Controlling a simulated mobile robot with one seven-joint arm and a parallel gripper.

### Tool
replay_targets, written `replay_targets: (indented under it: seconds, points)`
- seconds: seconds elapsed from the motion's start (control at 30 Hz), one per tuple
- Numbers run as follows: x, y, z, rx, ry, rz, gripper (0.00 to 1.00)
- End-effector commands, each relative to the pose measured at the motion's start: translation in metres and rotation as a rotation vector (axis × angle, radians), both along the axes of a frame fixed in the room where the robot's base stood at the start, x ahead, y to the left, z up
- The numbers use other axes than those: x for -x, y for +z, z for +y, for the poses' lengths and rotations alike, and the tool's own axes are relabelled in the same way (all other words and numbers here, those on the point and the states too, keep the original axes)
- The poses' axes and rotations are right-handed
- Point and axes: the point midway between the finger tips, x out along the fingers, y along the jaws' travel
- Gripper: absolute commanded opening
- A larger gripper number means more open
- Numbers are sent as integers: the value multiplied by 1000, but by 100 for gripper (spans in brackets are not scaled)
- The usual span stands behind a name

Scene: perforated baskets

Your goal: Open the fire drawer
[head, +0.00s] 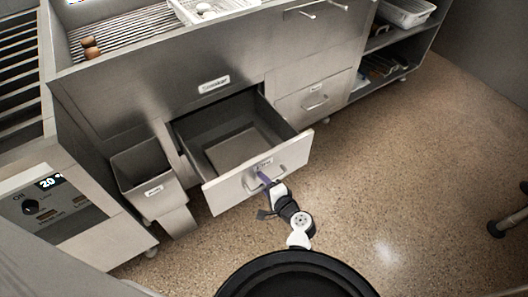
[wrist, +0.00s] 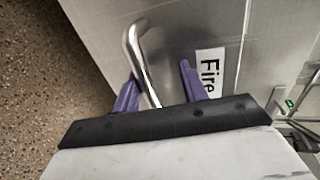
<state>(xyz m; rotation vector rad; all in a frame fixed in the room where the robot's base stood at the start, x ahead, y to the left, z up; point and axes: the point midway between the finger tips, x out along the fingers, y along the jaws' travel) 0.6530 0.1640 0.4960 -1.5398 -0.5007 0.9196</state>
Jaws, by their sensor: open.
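The fire drawer (head: 226,196) is a steel drawer pulled well out of the counter, and its empty inside shows in the head view. Its front carries a bar handle and a label that reads "Fire" (wrist: 209,72) in the wrist view. My gripper (head: 264,177) is at the drawer front. In the wrist view the purple fingers of my gripper (wrist: 158,83) are apart, with the metal handle (wrist: 143,62) between them, nearer the left finger. The lower end of the handle is hidden behind my gripper.
A closed drawer (head: 315,100) is to the right of the open one. A small tilted bin (head: 147,180) hangs at the left. A control panel (head: 50,200) shows a lit display at far left. The speckled floor (head: 400,180) to the right is clear.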

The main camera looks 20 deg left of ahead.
Motion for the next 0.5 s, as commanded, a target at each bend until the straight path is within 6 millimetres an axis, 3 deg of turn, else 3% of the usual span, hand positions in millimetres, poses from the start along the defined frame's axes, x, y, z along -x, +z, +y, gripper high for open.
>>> replay_targets:
  seconds: [0.03, 0.1, 0.27, 0.47, 0.5]
  points:
    - [-11, 57, 8, -42, 7, -67, 28]
    - [-11, 75, 9, -42, 8, -67, 40]
    - [-12, 116, 9, -44, 8, -67, 82]
    - [-12, 159, 8, -44, 5, -67, 79]
    - [-12, 165, 8, -43, 4, -67, 50]
